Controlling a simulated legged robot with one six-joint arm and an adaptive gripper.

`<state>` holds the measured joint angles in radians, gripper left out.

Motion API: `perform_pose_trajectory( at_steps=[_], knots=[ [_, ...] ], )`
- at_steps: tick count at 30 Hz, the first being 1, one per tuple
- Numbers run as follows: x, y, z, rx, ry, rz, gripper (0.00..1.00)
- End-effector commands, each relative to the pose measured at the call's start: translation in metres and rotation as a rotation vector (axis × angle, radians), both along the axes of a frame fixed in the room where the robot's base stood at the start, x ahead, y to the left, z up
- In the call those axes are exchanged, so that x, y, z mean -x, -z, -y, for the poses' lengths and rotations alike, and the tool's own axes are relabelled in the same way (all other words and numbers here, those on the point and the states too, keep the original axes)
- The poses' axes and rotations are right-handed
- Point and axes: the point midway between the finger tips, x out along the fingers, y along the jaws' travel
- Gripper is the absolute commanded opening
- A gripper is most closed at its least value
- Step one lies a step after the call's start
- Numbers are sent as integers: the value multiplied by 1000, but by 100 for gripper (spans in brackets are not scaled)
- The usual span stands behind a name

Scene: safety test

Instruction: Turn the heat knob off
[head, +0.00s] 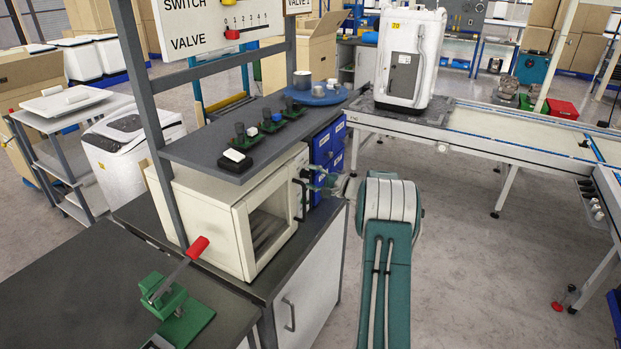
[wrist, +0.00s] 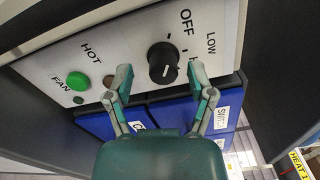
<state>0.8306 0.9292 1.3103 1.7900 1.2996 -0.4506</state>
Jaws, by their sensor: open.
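The heat knob (wrist: 163,63) is black and round, on a pale panel (wrist: 135,45) in the wrist view. A short white mark shows on its face, towards the lower side of the picture. The labels OFF and LOW are printed above and to its right, HOT to its left. My gripper (wrist: 160,76) is open, with one fingertip on each side of the knob; I cannot tell whether they touch it. In the head view my gripper (head: 326,184) is at the right side of the cream oven-like box (head: 215,222); the knob is hidden there.
A green FAN button (wrist: 77,81) sits left of the knob. Blue drawers (wrist: 168,118) lie close below the panel. In the head view, a dark shelf (head: 190,150) with small switches overhangs the box, and a red-handled lever (head: 197,247) stands at the front.

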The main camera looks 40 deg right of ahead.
Motion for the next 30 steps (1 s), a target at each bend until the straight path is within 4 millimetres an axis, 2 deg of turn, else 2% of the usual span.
perform_pose_trajectory(
  at_steps=[15, 21, 30],
  knots=[
    [90, 3, 40, -3, 5, -4, 70],
    [105, 3, 46, -2, 3, -4, 70],
    [106, 3, 46, -2, 1, -3, 70]
  ],
)
